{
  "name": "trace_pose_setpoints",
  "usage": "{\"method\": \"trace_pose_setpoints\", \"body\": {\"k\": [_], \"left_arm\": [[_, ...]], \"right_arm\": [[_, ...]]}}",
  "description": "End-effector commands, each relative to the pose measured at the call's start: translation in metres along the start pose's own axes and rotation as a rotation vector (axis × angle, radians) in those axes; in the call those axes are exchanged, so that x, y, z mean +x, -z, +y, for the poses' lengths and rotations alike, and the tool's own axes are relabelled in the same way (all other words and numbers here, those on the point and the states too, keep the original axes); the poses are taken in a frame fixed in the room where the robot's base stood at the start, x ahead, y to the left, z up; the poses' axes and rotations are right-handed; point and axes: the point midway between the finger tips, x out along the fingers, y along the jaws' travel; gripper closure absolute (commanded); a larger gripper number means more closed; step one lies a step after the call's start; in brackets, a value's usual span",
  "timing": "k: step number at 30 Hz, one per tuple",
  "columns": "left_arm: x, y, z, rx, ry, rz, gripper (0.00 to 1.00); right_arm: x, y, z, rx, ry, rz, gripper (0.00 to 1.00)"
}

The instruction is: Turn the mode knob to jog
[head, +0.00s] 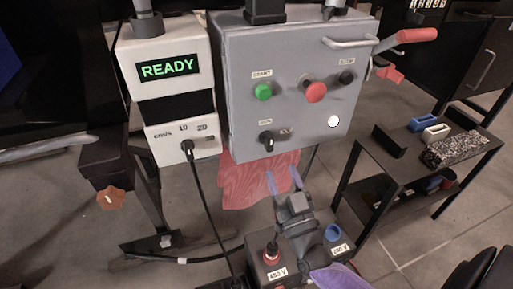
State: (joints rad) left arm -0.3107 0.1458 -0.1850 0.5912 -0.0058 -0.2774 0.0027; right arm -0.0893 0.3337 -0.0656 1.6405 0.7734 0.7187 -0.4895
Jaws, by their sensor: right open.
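The mode knob (267,140) is a small black knob low on the grey control panel (225,85), with one small label above it and another to its right. The labels are too small to read surely, and I cannot tell the exact knob setting. My right gripper (283,181) is open and empty, its two purple fingertips pointing up, below the knob and in front of a red cloth (240,180). It appears apart from the knob. My left gripper does not show.
A white box (165,50) reading READY stands left, with a cabled knob (187,149). A dark box with voltage labels (278,272) lies below. A shelf (400,172) stands right.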

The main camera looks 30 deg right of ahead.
Motion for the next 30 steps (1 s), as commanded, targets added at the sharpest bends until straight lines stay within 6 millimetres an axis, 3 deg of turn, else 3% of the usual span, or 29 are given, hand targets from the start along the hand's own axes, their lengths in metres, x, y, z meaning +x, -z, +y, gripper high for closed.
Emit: {"method": "trace_pose_setpoints", "body": {"k": [3, 9, 13, 20, 28, 30], "left_arm": [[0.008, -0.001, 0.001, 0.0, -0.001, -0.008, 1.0], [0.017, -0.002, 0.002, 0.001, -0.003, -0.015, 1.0], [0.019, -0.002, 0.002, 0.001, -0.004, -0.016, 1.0], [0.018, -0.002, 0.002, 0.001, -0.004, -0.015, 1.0], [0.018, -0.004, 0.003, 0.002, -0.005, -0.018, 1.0], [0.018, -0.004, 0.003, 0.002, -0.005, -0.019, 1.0]], "right_arm": [[0.029, -0.001, 0.0, 0.001, 0.002, 0.005, 0.41], [0.069, -0.001, 0.0, -0.001, 0.001, 0.001, 0.41], [0.081, 0.0, -0.001, 0.0, 0.002, 0.0, 0.41], [0.082, 0.001, -0.001, -0.001, 0.002, -0.001, 0.41], [0.082, 0.001, 0.0, -0.001, 0.002, -0.001, 0.96], [0.082, 0.001, 0.0, 0.0, 0.002, -0.001, 1.0]]}}
